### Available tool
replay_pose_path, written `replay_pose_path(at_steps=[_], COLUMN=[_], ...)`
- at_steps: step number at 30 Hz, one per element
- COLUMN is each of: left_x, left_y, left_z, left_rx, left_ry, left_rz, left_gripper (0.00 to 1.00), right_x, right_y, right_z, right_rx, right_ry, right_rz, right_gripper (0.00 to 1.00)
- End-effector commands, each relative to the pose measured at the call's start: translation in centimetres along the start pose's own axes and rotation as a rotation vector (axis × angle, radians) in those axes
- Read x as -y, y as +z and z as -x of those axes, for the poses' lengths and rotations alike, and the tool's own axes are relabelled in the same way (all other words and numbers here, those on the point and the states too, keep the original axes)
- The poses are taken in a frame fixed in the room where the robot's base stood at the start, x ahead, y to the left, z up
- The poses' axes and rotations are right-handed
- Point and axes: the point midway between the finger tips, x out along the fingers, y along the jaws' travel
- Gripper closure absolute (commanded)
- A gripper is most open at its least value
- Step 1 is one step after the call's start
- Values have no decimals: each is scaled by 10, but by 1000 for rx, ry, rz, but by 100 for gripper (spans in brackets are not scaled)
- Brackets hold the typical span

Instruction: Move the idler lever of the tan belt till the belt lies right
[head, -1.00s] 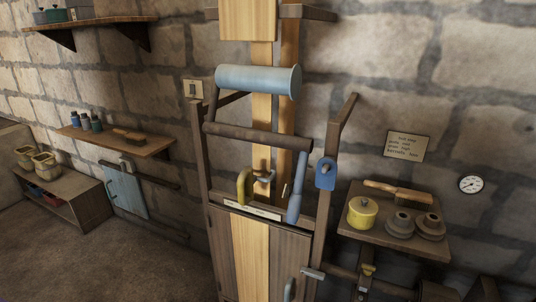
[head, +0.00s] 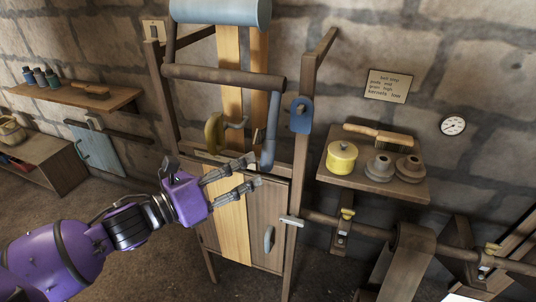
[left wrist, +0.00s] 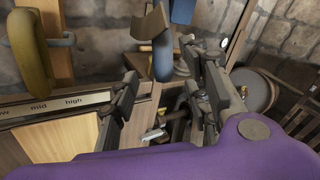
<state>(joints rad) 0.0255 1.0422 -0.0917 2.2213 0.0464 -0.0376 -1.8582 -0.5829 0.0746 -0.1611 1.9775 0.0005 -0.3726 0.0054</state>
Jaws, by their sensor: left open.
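The tan belt (head: 232,220) runs vertically in a dark wooden frame, with two strands showing above the dark crossbar. A blue-grey lever (head: 272,125) hangs from the right end of that crossbar. Its rounded lower end (left wrist: 162,58) shows in the left wrist view, ahead of the space between my fingers. A yellow hooked piece (head: 213,135) with a grey handle stands left of the lever. My left gripper (head: 254,171) is open and empty, its fingertips close to the lever's lower end; contact cannot be told. A scale strip (left wrist: 55,107) reads "mid" and "high". My right gripper is out of view.
A pale blue roller (head: 220,12) is at the frame's top. A blue piece (head: 301,115) is on the right post. A cabinet door (head: 266,215) is below the lever.

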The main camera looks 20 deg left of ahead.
Motion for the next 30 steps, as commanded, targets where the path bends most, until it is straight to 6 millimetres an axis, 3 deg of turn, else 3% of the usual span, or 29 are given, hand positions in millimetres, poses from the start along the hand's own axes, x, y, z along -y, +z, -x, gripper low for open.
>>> replay_pose_path(at_steps=[6, 21, 30], left_x=[4, 4, 4], left_y=[1, 3, 1], left_z=[-2, -66, -78], left_rx=[8, 11, 7], left_ry=[-15, -13, -13], left_rz=[-171, -175, -174], left_gripper=[57, 57, 57], right_x=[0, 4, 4], right_y=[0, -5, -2], right_z=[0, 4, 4], right_rx=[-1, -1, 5], right_ry=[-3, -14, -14], right_rz=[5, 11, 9], right_gripper=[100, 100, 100])
